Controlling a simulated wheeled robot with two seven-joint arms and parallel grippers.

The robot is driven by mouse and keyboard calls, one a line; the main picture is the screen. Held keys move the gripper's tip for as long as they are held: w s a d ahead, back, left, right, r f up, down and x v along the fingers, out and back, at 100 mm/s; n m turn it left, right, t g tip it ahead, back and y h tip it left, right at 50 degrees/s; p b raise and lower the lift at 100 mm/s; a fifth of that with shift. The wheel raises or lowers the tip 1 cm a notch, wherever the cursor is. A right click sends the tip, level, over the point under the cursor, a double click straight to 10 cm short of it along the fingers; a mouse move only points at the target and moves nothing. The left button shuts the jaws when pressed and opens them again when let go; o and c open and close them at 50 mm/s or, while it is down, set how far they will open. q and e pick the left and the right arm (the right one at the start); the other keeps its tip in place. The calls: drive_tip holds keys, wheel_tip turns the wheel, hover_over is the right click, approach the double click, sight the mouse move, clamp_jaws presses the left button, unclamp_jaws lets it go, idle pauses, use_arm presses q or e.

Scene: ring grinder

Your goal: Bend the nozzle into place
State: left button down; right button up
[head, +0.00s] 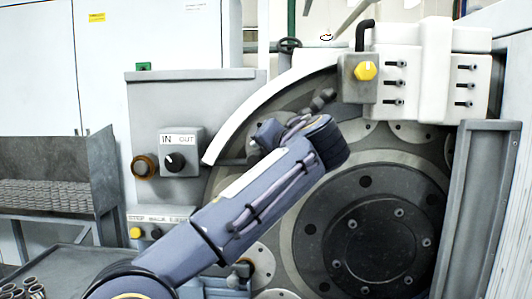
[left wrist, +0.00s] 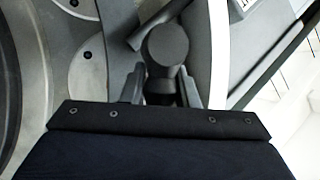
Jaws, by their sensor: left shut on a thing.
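A dark, rounded, jointed piece that looks like the nozzle (left wrist: 165,45) stands between the fingers of my left gripper (left wrist: 162,82) in the left wrist view. The fingers are shut on it, one on each side. In the head view, a dark jointed end of the nozzle (head: 322,99) shows just above my left wrist, in front of the grinder's upper rim. My left arm reaches up from the bottom left, and its wrist hides the fingers and the grip there. My right gripper is not in view.
The large round grinder disc (head: 380,240) fills the lower right. A grey block with a yellow knob (head: 365,71) and white clamp blocks (head: 430,70) sit above it. The IN/OUT control box (head: 181,151) is left of my arm. A rack (head: 60,185) stands far left.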

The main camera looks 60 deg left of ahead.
use_arm(q)
drive_tip(key=shift+w+d+f+n+t+h+b, duration=0.2)
drive_tip(key=shift+w+d+f+n+h+b, duration=0.15)
drive_tip(key=shift+n, duration=0.2)
drive_tip(key=shift+w+d+f+n+t+h+b, duration=0.1)
drive_tip(key=shift+w+f+n+t+h+b, duration=0.1)
drive_tip(key=shift+n+h, duration=0.3)
drive_tip(key=c, duration=1.1)
unclamp_jaws()
drive_tip(key=shift+d, duration=0.1)
drive_tip(key=b+v, duration=0.1)
drive_tip(key=v, duration=0.6)
drive_tip(key=shift+s+d+r, duration=0.1)
drive_tip(key=shift+d+r, duration=0.05)
drive_tip(key=shift+d, duration=0.15)
